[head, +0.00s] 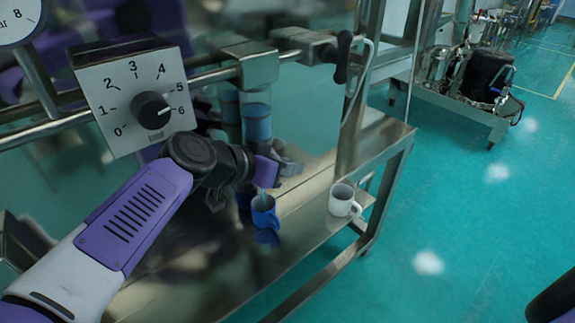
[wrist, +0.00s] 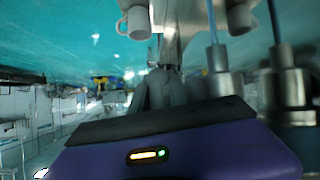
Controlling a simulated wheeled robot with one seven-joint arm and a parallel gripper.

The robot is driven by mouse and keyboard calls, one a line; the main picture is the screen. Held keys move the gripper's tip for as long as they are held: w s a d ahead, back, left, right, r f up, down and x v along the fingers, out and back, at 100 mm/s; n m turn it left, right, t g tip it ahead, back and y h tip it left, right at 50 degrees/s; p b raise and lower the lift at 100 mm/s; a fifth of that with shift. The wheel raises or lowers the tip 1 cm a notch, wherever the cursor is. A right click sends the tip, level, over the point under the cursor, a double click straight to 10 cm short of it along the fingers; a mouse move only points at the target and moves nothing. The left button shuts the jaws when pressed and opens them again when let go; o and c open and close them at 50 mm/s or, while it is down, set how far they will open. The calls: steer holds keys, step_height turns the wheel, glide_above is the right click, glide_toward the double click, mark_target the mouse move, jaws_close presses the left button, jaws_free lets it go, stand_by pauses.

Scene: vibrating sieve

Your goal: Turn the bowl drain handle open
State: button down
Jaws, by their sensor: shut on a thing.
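My gripper (head: 288,166) is beside the steel frame, above the lower shelf and the two mugs. In the wrist view my gripper's grey fingers (wrist: 166,88) are close together, shut on a small part that they mostly cover. It lies where the bowl drain handle would be, but its shape and angle cannot be made out. A narrow metal piece (wrist: 172,42) shows just beyond the fingertips. The bowl itself cannot be made out clearly in either view.
A blue mug (head: 264,214) and a white mug (head: 342,201) stand on the steel shelf below. A numbered dial box (head: 135,95) and a rail with a black lever (head: 343,57) are above. Metal fittings (wrist: 222,88) stand right of the fingers. Green floor right of the shelf is open.

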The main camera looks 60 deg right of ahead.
steer(key=c, duration=1.3)
jaws_free()
steer(key=shift+b+v, duration=0.3)
steer(key=shift+v, duration=3.6)
steer(key=shift+w, duration=0.1)
